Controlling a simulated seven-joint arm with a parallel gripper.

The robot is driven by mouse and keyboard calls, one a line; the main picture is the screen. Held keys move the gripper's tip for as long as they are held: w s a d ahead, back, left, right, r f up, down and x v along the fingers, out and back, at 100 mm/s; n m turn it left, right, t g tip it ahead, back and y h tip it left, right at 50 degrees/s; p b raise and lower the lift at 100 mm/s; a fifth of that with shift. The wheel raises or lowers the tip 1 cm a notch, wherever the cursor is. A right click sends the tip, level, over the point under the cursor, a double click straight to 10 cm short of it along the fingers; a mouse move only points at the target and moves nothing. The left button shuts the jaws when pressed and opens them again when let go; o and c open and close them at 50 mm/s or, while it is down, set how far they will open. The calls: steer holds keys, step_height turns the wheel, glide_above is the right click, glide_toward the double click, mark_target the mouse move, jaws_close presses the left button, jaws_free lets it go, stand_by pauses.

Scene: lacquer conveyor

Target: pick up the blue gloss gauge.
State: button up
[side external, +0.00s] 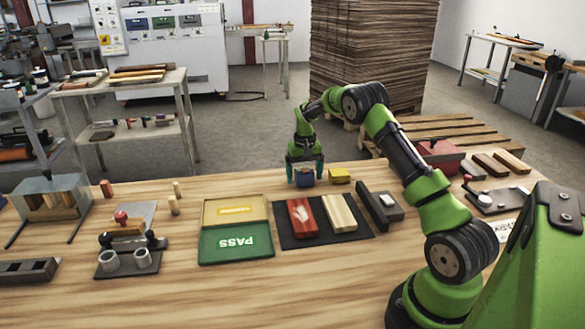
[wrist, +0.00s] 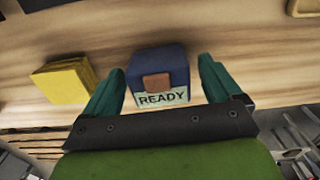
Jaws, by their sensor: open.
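The blue block that looks like the gloss gauge (wrist: 158,64) has a brown patch and a pale label reading READY. It sits on the wooden table, and in the side view it shows as a small blue box (side external: 306,179) near the table's far edge. My gripper (side external: 305,173) points down over it. In the wrist view my gripper (wrist: 161,82) is open, with one green finger on each side of the blue block. I cannot tell whether either finger touches it. The gripper's body covers the lower part of the wrist view.
A yellow block (side external: 339,176) stands close beside the blue one and also shows in the wrist view (wrist: 64,80). A dark mat (side external: 318,239) with a red and a pale wood piece lies nearer. A green PASS tray (side external: 205,253) is left of the mat.

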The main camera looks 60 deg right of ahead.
steer(key=shift+f, duration=0.35)
steer(key=shift+c, duration=0.4)
steer(key=shift+r, duration=0.1)
steer(key=c, duration=1.2)
